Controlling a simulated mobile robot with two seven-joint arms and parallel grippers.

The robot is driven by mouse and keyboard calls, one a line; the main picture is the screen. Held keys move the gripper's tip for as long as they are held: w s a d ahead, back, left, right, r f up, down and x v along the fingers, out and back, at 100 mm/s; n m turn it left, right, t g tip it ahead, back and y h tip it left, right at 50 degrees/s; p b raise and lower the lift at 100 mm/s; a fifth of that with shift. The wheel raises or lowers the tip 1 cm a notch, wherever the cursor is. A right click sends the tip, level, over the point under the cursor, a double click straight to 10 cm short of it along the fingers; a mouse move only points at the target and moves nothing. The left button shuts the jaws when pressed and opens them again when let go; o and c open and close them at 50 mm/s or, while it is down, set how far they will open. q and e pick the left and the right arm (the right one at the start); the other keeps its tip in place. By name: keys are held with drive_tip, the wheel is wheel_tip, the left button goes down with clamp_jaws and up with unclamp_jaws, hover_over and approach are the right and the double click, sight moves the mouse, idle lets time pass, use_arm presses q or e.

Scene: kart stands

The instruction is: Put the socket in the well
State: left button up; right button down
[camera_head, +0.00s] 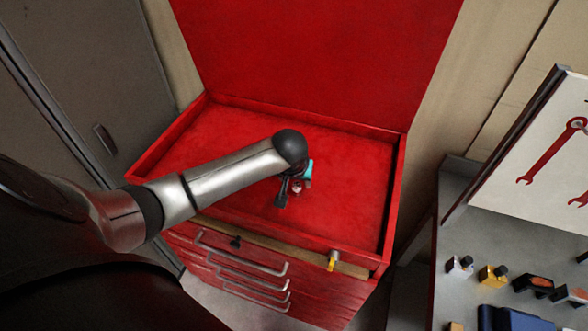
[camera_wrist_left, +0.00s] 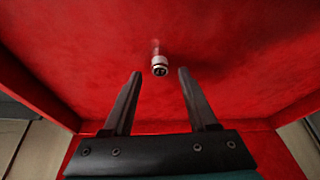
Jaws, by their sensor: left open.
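The socket (camera_wrist_left: 159,66) is a small silver cylinder with a dark open end, seen in the left wrist view against the red floor of the well. The well (camera_head: 355,185) is the red open top of the tool chest, with raised walls around it. My left gripper (camera_wrist_left: 156,74) is open and empty, with the socket just beyond and between its fingertips, apart from both. In the head view my left gripper (camera_head: 282,198) is over the middle of the well and largely hides the socket. I cannot tell whether the socket touches the floor. My right gripper is not in view.
The raised red lid (camera_head: 315,50) stands behind the well. A wooden strip with a yellow-handled tool (camera_head: 333,260) runs along the front, above drawers with metal handles (camera_head: 240,268). A grey bench (camera_head: 515,230) with several small items stands at right. The well's floor is otherwise clear.

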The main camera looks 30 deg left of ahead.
use_arm(q)
drive_tip(key=p+v, duration=0.1)
drive_tip(key=v, duration=0.9)
drive_tip(key=shift+w+d, duration=0.1)
